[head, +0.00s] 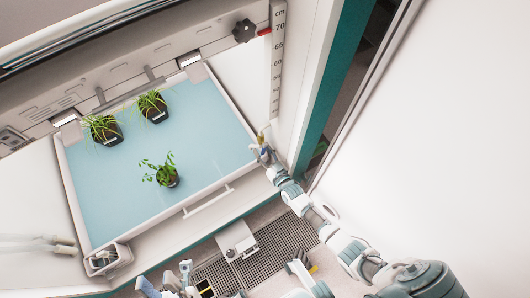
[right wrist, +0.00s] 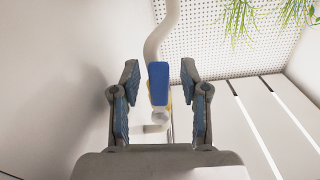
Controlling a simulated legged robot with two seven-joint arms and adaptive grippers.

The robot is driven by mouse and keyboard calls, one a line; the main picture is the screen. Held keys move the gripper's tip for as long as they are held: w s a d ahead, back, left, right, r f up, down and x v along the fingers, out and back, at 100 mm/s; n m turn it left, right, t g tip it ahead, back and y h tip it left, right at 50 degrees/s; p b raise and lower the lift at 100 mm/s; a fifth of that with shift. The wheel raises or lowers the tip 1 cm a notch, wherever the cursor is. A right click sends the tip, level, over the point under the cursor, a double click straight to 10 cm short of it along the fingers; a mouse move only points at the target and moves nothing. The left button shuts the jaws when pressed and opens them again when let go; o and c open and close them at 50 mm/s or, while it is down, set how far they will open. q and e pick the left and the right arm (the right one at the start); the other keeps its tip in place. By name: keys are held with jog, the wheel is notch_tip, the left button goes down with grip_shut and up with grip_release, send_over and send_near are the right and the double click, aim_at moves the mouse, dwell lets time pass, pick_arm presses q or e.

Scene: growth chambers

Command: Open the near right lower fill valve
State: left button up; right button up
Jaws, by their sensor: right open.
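The fill valve shows in the right wrist view as a blue lever (right wrist: 158,82) with a yellow part behind it and a pale round end below, on a white pipe (right wrist: 160,35). My right gripper (right wrist: 160,95) is open, with one finger on each side of the blue lever and visible gaps on both sides. In the head view my right gripper (head: 263,152) is at the near right corner of the blue tray, and a small yellow bit (head: 261,137) shows beside it. My left gripper (head: 168,280) is low at the bottom edge, its fingers apart and empty.
The blue tray (head: 205,160) holds several potted plants, one (head: 160,175) near its middle. A black knob (head: 244,31) and a height scale (head: 277,60) are above. A white wall (head: 450,120) stands to the right. A dark grate (head: 285,238) lies below.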

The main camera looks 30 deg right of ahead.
jog(key=s, duration=1.2)
jog(key=shift+d, duration=0.15)
jog(key=shift+f, duration=0.1)
